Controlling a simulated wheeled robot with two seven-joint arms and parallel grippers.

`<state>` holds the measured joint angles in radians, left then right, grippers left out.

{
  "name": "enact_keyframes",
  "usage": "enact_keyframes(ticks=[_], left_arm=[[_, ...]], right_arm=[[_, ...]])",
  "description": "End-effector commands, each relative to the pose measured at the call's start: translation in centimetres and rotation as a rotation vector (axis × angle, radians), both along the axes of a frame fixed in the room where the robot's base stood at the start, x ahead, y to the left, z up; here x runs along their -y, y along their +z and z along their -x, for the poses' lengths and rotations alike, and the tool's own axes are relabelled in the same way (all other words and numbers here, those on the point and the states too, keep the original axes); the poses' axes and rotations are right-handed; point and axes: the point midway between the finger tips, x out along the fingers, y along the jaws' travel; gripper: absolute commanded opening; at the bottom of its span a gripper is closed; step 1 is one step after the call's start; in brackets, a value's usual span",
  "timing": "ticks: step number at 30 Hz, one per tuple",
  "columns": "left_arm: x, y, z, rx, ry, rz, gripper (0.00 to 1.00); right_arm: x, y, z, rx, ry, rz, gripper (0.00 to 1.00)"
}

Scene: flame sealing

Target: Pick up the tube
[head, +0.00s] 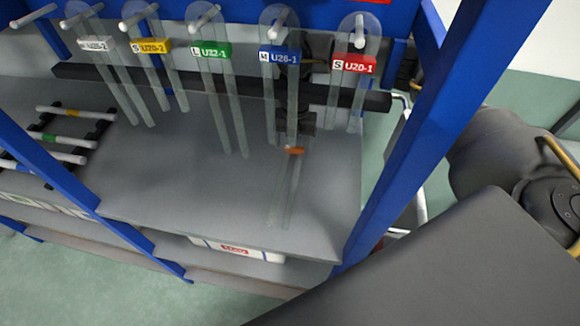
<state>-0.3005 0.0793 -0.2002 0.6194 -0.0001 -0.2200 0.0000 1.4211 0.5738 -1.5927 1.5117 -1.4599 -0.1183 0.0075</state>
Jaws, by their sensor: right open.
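Clear U-shaped tubes hang on pegs along the top of the blue rack. Their tags are white (94,44), yellow (151,46), green (211,51), blue (279,58) and red (353,63). Another clear slender piece with an orange band (294,150) slants over the grey shelf; I cannot tell whether it rests there. My right gripper (297,118) is dark and open, pointing down by the blue-tagged tube and partly hidden by it. I cannot tell whether it touches a tube. My left gripper is out of view.
A dark bar (180,87) runs across behind the tubes. A blue post (425,110) stands in front of my right arm. Short tubes with coloured bands lie on a black holder (75,150) at left. The grey shelf (180,180) is mostly clear.

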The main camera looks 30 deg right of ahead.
Motion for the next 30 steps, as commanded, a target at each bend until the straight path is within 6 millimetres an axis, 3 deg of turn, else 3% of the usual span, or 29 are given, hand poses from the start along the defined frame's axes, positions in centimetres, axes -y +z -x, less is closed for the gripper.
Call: enact_keyframes(ticks=[4, 11, 23, 30], left_arm=[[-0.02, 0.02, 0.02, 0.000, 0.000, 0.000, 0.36], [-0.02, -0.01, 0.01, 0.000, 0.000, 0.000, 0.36], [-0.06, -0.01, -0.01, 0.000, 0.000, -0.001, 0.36], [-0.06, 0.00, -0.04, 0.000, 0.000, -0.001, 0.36]], right_arm=[[0.06, -1.38, 0.01, 0.000, -0.002, 0.000, 0.80], [0.07, -1.54, -0.03, 0.001, -0.001, 0.001, 0.80], [0.07, -1.51, -0.02, 0.001, -0.001, 0.001, 0.30], [0.06, -1.41, -0.05, 0.001, -0.001, 0.001, 0.30]])
